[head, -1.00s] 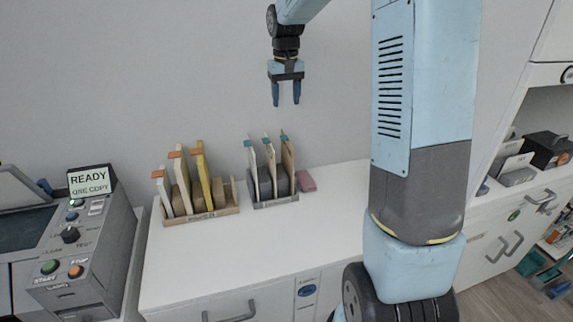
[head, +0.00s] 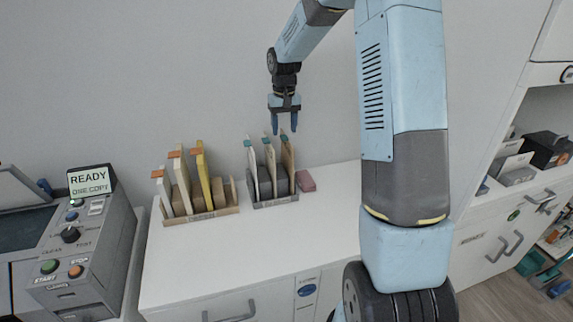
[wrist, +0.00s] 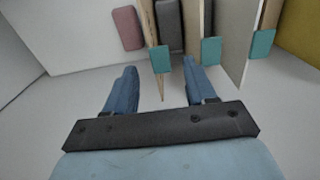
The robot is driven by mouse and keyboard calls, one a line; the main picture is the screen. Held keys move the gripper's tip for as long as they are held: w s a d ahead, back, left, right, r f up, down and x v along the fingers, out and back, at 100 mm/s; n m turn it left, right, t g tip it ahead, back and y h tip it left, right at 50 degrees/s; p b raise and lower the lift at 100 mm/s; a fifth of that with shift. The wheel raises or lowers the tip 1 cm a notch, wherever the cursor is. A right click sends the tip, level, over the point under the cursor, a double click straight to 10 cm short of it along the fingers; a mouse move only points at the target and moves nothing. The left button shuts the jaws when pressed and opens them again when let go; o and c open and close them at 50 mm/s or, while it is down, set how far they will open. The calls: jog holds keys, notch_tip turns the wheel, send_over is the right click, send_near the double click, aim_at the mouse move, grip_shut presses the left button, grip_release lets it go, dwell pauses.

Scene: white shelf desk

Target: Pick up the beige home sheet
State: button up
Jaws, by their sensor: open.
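A beige sheet (head: 288,160) with a teal tab stands upright at the right end of the small grey rack (head: 276,202). Any "home" marking on it is too small to read. My gripper (head: 284,127) is open and empty, pointing down just above this sheet's top. In the wrist view, the beige sheet (wrist: 147,22) shows nearly edge-on, its teal tab (wrist: 160,59) lying just beyond the gap between my open fingers (wrist: 161,78). Two paler teal-tabbed sheets (head: 253,165) stand to its left in the head view.
A pink block (head: 306,181) lies right of the grey rack. A wooden rack (head: 203,214) on the left holds several sheets with orange tabs, including a yellow one (head: 203,175). A copier (head: 85,250) stands far left. The white desktop (head: 270,240) in front is clear.

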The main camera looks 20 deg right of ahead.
aim_at(284, 137)
jog(key=shift+a+f, duration=0.1)
jog(key=shift+f, duration=2.45)
jog(key=shift+c, duration=0.4)
jog(key=c, duration=0.9)
